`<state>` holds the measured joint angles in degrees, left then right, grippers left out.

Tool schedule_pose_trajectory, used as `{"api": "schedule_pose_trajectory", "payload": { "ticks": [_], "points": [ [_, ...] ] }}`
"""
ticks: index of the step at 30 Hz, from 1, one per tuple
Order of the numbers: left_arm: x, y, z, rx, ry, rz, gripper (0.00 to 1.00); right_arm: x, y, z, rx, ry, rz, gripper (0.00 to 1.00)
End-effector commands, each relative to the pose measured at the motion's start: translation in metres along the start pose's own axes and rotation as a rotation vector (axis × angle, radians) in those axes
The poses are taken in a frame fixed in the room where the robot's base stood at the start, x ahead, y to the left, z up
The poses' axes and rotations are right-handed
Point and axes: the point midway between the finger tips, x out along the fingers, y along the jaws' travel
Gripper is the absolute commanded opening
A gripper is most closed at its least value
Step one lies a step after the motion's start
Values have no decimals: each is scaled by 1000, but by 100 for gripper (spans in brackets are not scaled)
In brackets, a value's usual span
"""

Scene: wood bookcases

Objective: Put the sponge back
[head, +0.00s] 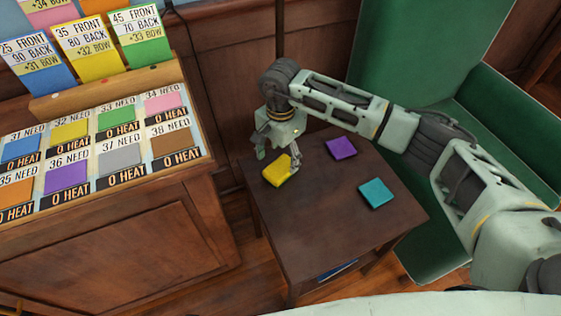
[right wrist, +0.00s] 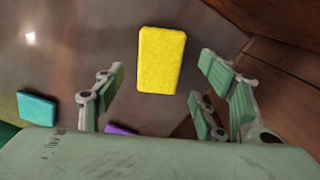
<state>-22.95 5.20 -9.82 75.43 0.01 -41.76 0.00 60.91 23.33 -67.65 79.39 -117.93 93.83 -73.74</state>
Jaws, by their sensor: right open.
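A yellow sponge (head: 277,170) lies flat on the small dark wood table (head: 330,235), near its far left corner. My right gripper (head: 280,157) is open just above the sponge. In the right wrist view the yellow sponge (right wrist: 161,60) shows ahead, between the lines of the spread fingers (right wrist: 162,90), with nothing gripped. A purple sponge (head: 341,148) and a teal sponge (head: 376,192) also lie on the table, to the right of the yellow one. My left gripper is not in view.
A wood cabinet (head: 110,240) at left carries a board of coloured squares labelled with numbers, NEED and HEAT; one square is yellow (head: 70,131). Upright coloured cards (head: 88,50) stand behind it. A green armchair (head: 420,50) is at right. Wood panelling stands behind the table.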

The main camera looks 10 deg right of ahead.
Motion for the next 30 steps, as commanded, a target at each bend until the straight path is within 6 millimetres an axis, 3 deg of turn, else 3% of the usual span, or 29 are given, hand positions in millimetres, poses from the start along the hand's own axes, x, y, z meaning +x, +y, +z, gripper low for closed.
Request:
{"api": "schedule_pose_trajectory", "payload": {
  "ticks": [1,6,12,30],
  "points": [
    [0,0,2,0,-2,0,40,-15,-1,-1,-1,4,-3,65],
    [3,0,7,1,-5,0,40,-51,-1,0,-1,3,-2,65],
    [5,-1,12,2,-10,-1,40,-77,0,0,0,2,0,65],
    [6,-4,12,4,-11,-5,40,-84,0,0,0,0,1,65]
  ]
}}
